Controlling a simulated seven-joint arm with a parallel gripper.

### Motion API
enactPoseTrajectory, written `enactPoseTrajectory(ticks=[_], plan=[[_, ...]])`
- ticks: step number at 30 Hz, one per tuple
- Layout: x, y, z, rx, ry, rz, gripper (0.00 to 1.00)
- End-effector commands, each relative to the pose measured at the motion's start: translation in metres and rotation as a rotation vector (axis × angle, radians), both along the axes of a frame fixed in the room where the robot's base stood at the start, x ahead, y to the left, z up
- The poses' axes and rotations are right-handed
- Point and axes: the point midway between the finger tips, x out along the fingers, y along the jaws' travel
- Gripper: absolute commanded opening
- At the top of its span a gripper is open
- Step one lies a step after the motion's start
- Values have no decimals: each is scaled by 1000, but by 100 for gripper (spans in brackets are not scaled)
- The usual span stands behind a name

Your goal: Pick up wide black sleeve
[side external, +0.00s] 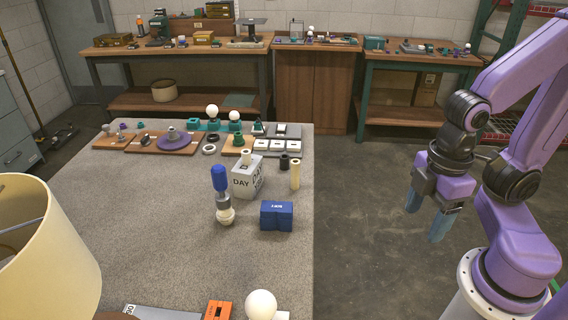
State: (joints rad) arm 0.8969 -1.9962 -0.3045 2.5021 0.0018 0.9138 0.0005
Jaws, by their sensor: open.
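A short black cylinder, which looks like the wide black sleeve (284,163), stands on the grey table (160,230) near its right edge. It is between the row of white-topped parts and a cream tube (295,176). My gripper (427,221) hangs beyond the table's right edge, over the floor. Its blue fingers point down, are apart and hold nothing. It is well to the right of the black sleeve and not touching anything.
A white DAY box (247,180) stands left of the sleeve. A blue box (277,216) and a blue-topped bulb-like part (221,185) stand nearer. Trays of lamp parts (163,142) line the back. A large cream lampshade (45,245) fills the lower left. The table's left middle is clear.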

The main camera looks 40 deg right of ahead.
Motion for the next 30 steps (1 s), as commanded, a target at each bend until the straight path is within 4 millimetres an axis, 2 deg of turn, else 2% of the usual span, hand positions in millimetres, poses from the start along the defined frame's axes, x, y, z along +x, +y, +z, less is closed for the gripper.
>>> enactPoseTrajectory(ticks=[11,14,17,23,26,30], plan=[[1,0,0,0,-1,-1,64],[10,4,-3,12,-16,-22,64],[36,13,-10,46,-64,-71,64],[126,26,-34,158,-220,-208,64],[172,22,-47,216,-299,-266,64],[231,5,-66,300,-405,-336,64]])
